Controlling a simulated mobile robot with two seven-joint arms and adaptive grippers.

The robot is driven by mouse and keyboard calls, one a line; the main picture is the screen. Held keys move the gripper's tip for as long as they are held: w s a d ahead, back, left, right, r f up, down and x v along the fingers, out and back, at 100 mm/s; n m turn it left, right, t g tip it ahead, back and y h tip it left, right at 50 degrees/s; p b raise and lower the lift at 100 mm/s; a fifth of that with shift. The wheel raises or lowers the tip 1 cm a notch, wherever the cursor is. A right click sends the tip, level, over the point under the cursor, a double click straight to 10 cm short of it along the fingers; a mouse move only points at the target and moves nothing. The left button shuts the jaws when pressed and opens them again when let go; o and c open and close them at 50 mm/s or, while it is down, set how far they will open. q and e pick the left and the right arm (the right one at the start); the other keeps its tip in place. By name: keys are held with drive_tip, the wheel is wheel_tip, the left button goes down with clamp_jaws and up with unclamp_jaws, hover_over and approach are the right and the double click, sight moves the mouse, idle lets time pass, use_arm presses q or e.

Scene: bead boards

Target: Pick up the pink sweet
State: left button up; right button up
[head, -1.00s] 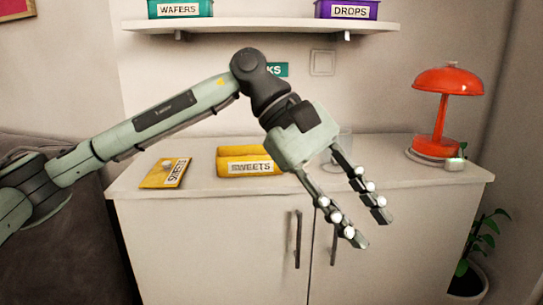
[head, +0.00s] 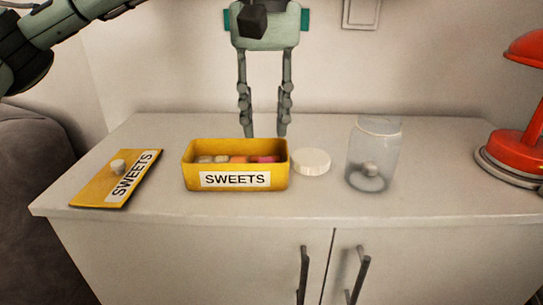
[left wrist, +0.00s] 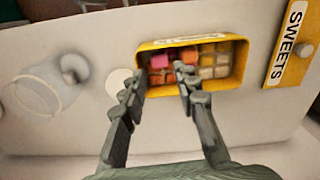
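The pink sweet (head: 268,158) lies in the right part of an open yellow SWEETS box (head: 190,176). In the left wrist view the pink sweet (left wrist: 159,61) sits among orange, reddish and pale sweets inside the box (left wrist: 240,62). My left gripper (head: 263,133) points down, open and empty, above and behind the box in the head view. In the left wrist view its fingertips (left wrist: 162,88) are spread, appearing over the pink and orange end of the box. My right gripper is in neither view.
A white round lid (head: 311,161) and a clear jar (head: 372,155) with a pale piece inside stand right of the box. The yellow SWEETS lid (head: 95,190) with a white knob lies left. A red lamp (head: 520,145) stands far right. The cabinet's front edge is clear.

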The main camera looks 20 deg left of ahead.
sight(267, 162)
use_arm(q)
wheel_tip(267, 162, down, 6)
drive_tip(key=shift+s+f, duration=0.1)
drive_tip(key=shift+f, duration=0.15)
drive_tip(key=shift+d, duration=0.1)
drive_tip(key=c, duration=0.4)
